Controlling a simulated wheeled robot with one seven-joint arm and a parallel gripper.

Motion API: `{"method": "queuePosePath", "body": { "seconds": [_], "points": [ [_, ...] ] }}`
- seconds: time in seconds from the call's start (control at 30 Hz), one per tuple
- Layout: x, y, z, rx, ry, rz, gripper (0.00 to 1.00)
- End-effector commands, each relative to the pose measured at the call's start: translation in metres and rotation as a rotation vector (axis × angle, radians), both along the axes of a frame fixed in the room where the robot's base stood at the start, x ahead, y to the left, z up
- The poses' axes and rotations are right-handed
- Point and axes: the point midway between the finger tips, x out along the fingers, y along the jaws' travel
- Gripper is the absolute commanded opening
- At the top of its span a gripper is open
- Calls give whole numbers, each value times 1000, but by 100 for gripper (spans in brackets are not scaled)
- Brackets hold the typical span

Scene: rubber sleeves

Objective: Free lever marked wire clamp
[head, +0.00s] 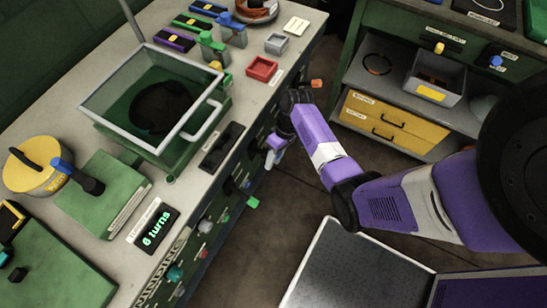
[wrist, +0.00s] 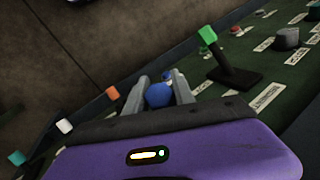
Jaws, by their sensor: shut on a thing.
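My gripper (wrist: 158,88) is shut on a blue knob (wrist: 158,95), one grey finger on each side of it. In the head view my gripper (head: 273,146) is at the front panel of the bench, and the knob is hard to make out there. My gripper hides the label and most of the shaft of this blue-tipped lever. In the wrist view a green-tipped lever (wrist: 207,35) stands on a black base to the right, apart from my fingers. I cannot read a wire clamp label in either view.
Orange (wrist: 112,93), white (wrist: 65,126) and teal (wrist: 16,158) lever tips stick out to the left along the panel. The bench (head: 75,95) carries a glass-walled box (head: 205,122) and a display (head: 154,228) reading "6 turns". The floor beside the panel is open.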

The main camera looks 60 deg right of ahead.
Motion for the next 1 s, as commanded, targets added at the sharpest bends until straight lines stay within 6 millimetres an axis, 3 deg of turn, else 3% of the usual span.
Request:
{"method": "queuePosePath", "body": {
  "seconds": [0.57,1.0],
  "points": [
    [0,-1,-2,0,-33,1,0],
    [-3,0,-34,11,-330,-1,0]
  ]
}}
